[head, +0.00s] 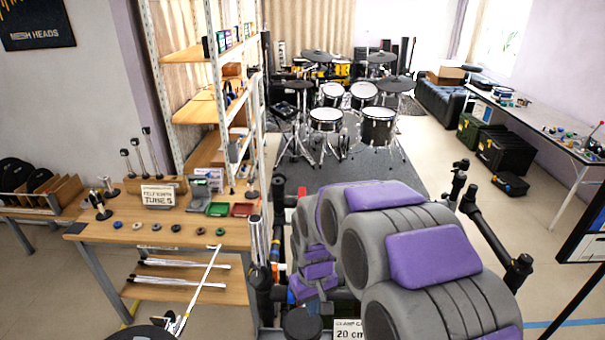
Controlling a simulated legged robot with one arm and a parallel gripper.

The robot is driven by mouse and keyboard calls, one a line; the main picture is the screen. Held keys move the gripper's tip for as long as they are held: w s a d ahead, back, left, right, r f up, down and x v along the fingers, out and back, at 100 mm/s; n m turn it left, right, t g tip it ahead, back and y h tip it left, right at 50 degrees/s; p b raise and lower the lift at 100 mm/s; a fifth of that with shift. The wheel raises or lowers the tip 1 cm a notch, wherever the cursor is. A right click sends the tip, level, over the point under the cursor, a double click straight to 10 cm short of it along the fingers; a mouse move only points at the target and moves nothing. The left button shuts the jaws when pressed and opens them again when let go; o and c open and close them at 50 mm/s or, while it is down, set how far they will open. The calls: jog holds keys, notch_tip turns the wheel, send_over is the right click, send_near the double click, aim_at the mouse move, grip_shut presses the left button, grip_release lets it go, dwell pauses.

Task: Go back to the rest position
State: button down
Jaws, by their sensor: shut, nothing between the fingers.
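I cannot make out my gripper or its fingertips in the head view. Large rounded grey segments with purple pads fill the lower middle and hide the floor behind them. I cannot tell whether they are part of my arm. The task names no other object.
A wooden workbench (100,229) with small parts and a sign stands at left, beside a tall shelf rack (216,100). A drum kit (326,120) stands on a dark mat at the back. A long table (548,127) and black cases (503,150) are at right. Floor (450,165) shows between.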

jog(key=s+d+r+m, duration=0.1)
jog(key=s+d+r, duration=0.2)
jog(key=s, duration=0.6)
jog(key=s+d+r+m+g, duration=0.1)
jog(key=s+d+r, duration=0.3)
jog(key=s, duration=0.6)
jog(key=s+d+r+m, duration=0.3)
jog(key=s+d, duration=0.1)
jog(key=s, duration=0.6)
jog(key=shift+s+d+r+g, duration=0.15)
jog(key=shift+d+r+g, duration=0.15)
jog(key=shift+d+r, duration=0.1)
